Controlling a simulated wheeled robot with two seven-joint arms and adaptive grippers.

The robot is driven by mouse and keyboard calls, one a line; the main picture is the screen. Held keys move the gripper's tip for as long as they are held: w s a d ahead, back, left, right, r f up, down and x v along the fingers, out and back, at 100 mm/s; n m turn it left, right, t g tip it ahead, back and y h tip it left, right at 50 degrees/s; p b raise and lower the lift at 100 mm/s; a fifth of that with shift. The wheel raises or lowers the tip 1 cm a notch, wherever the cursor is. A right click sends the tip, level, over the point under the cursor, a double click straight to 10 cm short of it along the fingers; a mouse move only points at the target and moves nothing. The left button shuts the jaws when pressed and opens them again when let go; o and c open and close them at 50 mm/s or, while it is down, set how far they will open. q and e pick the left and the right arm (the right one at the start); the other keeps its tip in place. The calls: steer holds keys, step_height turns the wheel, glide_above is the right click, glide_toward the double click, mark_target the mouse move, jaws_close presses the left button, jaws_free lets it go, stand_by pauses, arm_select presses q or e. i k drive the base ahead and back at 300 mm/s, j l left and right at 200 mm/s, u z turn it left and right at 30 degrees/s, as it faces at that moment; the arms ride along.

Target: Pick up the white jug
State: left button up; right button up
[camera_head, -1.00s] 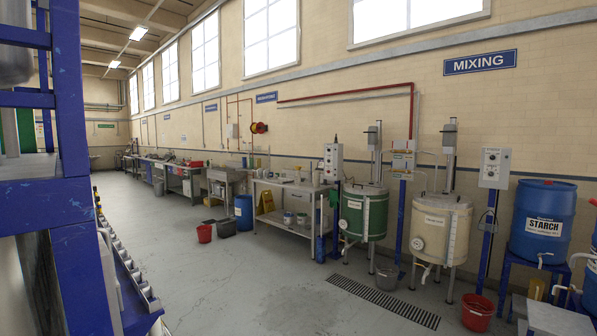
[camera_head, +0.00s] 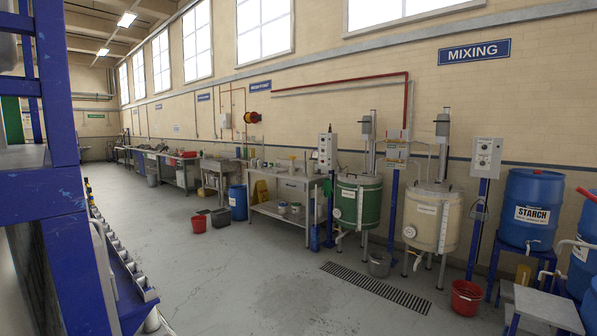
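I cannot make out the white jug for certain. Small pale containers stand on the steel workbench (camera_head: 262,208) at mid distance, too small to tell apart. Neither of my grippers shows in the head view.
A blue metal frame (camera_head: 72,240) stands close on the left. Green (camera_head: 372,213) and cream (camera_head: 421,221) mixing tanks, a red bucket (camera_head: 467,297) and a blue starch drum (camera_head: 531,212) stand right. The middle floor (camera_head: 240,285) is clear, with a drain grate (camera_head: 375,287).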

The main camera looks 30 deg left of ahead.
mark_target(311, 163)
steer(key=i+j+u, duration=0.3)
steer(key=i, duration=0.2)
steer(key=i+j+u, duration=0.25)
steer(key=i, duration=0.25)
steer(key=i+u, duration=0.3)
steer(key=i, duration=4.5)
steer(key=i+j+z, duration=0.1)
steer(key=i, duration=0.4)
